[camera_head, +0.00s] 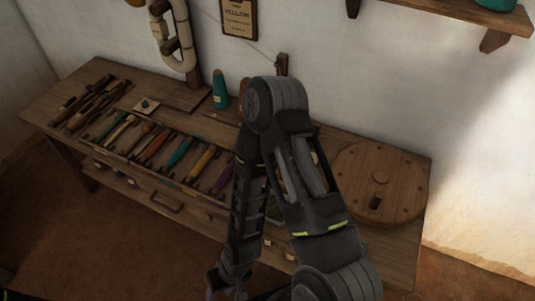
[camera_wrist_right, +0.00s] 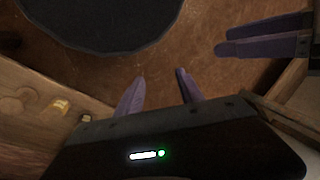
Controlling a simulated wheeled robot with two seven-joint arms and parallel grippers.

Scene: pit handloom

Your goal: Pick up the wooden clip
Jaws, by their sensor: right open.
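I cannot pick out the wooden clip for certain in either view. Small tools on the bench are too small to tell apart, and my right arm hides part of the bench. My right gripper (camera_head: 226,288) hangs low in front of the bench, at the bottom of the head view. In the right wrist view its two fingers (camera_wrist_right: 160,76) are apart with nothing between them, over brown floor. Another pair of fingers (camera_wrist_right: 262,37), seemingly my left gripper, shows at the upper right of the wrist view. Whether it is open is unclear.
The wooden bench (camera_head: 60,95) stands against the wall. It carries a row of coloured tools (camera_head: 178,152), a small pale card (camera_head: 147,106), a teal cone (camera_head: 220,90) and a round wooden disc (camera_head: 352,180). A drawer handle (camera_head: 167,202) is on its front. A shelf (camera_head: 480,14) is upper right.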

